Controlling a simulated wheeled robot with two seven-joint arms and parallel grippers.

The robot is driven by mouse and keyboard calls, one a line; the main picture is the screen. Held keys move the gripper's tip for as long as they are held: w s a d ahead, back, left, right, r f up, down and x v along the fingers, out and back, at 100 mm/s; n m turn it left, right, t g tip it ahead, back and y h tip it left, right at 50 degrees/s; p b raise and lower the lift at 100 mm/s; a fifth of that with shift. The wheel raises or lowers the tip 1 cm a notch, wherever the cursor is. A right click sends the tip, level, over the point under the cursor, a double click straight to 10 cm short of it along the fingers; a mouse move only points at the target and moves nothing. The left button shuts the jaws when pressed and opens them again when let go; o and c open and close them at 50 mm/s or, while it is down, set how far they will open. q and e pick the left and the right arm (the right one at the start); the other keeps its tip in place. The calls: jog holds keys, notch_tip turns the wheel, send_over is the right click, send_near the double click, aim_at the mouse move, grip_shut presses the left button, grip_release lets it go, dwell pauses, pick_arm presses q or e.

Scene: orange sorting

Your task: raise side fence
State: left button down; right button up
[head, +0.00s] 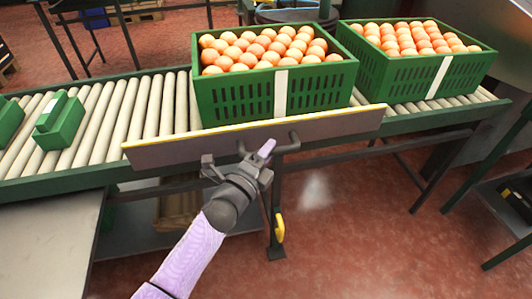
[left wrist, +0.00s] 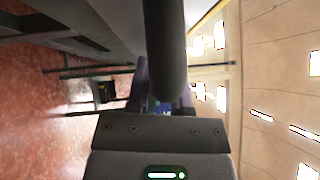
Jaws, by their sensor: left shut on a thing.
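The side fence (head: 330,126) is a long grey panel with a yellow top edge, along the near side of the roller conveyor. It covers part of the conveyor's near rail and the lower edge of the first crate. A dark handle (head: 290,146) sticks out from its near face. My left gripper (head: 262,161) is shut on this handle. In the left wrist view the dark handle bar (left wrist: 165,50) runs between the gripper's fingers (left wrist: 163,97). The exact contact is partly hidden. My right gripper is in neither view.
Two green crates of oranges, one in the middle (head: 236,92) and one at the right (head: 400,75), stand on the conveyor (head: 105,110). The red floor at right is mostly open.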

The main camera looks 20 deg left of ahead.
pick_arm(q)
jog(key=c, duration=0.5)
grip_release()
jog(key=shift+r, duration=0.35)
jog(key=shift+c, duration=0.2)
jog(key=shift+f, duration=0.1)
jog(key=shift+s, duration=0.3)
jog(key=p+v, duration=0.3)
jog(key=v, duration=0.6)
jog(key=shift+s, duration=0.15)
jog(key=shift+a+f, duration=0.1)
